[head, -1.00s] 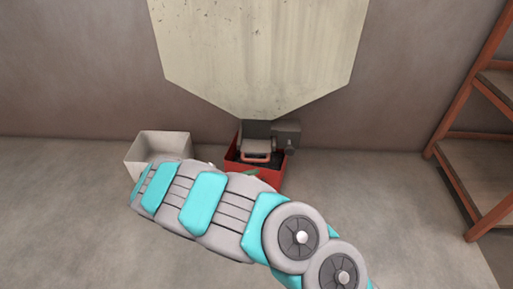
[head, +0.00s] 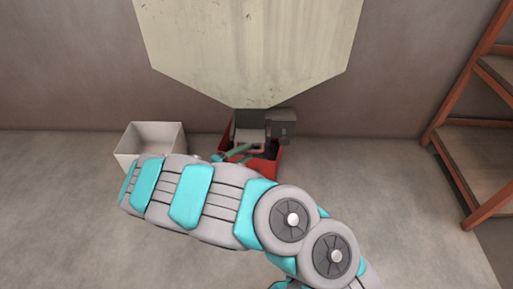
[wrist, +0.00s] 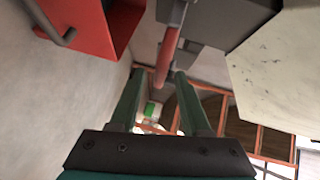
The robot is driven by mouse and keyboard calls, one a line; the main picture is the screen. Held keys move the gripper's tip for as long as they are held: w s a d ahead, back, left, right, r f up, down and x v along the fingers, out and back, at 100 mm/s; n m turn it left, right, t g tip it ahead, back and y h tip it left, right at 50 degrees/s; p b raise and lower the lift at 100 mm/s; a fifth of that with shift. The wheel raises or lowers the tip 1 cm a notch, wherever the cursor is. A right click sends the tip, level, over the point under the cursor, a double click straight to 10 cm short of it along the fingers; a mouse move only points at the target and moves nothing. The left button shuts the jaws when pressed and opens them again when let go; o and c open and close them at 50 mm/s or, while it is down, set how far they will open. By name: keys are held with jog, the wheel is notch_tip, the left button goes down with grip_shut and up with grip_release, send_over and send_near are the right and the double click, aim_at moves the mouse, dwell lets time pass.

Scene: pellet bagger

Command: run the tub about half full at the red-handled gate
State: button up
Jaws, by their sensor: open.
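The red tub (head: 270,167) stands on the floor under the hopper's outlet; its contents are mostly hidden by my arm and gripper. It also shows at the top left of the wrist view (wrist: 88,28), with a grey handle on its side. The gate's red handle (wrist: 169,45) hangs from the dark grey outlet housing (wrist: 215,18). My gripper (wrist: 159,72) has its green fingers apart, and the handle's lower end shows between the fingertips. Whether it touches either finger, I cannot tell. In the head view, my gripper (head: 251,152) is over the tub at the outlet.
The large pale hopper (head: 250,45) hangs above the outlet against the wall. A white open bin (head: 150,150) stands on the floor left of the red tub. An orange-framed shelf (head: 465,150) stands at the right. The floor between is clear.

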aim_at(250, 135)
jog(key=shift+b+x, duration=0.5)
jog(key=shift+x, duration=2.1)
jog(key=shift+f, duration=0.1)
grip_shut()
